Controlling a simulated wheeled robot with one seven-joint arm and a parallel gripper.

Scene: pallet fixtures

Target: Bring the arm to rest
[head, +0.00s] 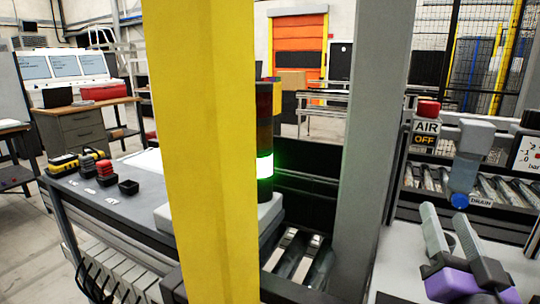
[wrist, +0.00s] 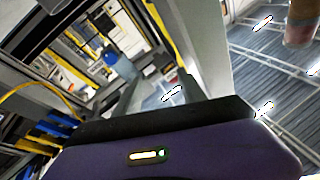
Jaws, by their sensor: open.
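My gripper (head: 446,214) is at the lower right of the head view, with a purple body and two grey fingers pointing up and away. The fingers are apart, with nothing seen between them. In the wrist view its purple body fills the bottom, and the two grey fingers (wrist: 160,84) stand apart above it. A grey air unit with a bowl (head: 466,172) and a blue drain knob (head: 459,201) is just beyond the fingertips in the head view. I cannot tell the exact gap between them.
A yellow post (head: 213,150) and a grey post (head: 368,150) block much of the head view. A signal tower glows green (head: 265,166). A red knob (head: 428,108) tops an AIR OFF sign (head: 425,132). Rollers (head: 505,190) lie behind the unit.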

